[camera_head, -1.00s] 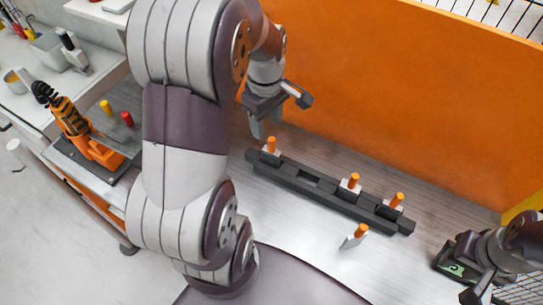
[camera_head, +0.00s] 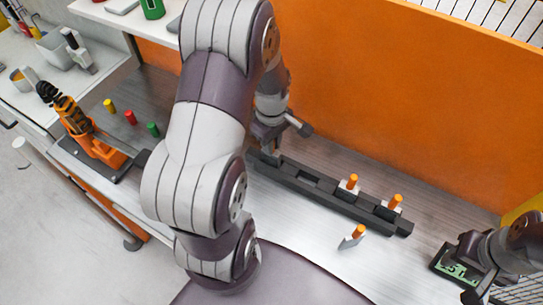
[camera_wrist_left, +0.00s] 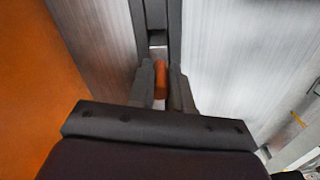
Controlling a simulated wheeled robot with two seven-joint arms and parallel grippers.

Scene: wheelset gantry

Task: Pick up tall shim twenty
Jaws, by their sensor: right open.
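A long black rack (camera_head: 325,197) lies on the metal table. Two orange-handled shims, one (camera_head: 348,185) and another (camera_head: 394,204), stand in its right half. A third shim (camera_head: 353,237) stands on the table in front of the rack. My left gripper (camera_head: 269,150) is low over the rack's left end. In the left wrist view, its fingers (camera_wrist_left: 162,80) lie on either side of an orange handle (camera_wrist_left: 161,76); whether they grip it is unclear. That shim is hidden in the head view. No shim number is readable. My right gripper (camera_head: 477,283) is open at the lower right.
A dark device with a green display (camera_head: 455,265) lies beside my right gripper. An orange panel (camera_head: 400,100) rises behind the rack. At left are an orange model robot arm (camera_head: 85,130) and yellow, red and green (camera_head: 153,129) pegs. The table in front of the rack's left half is clear.

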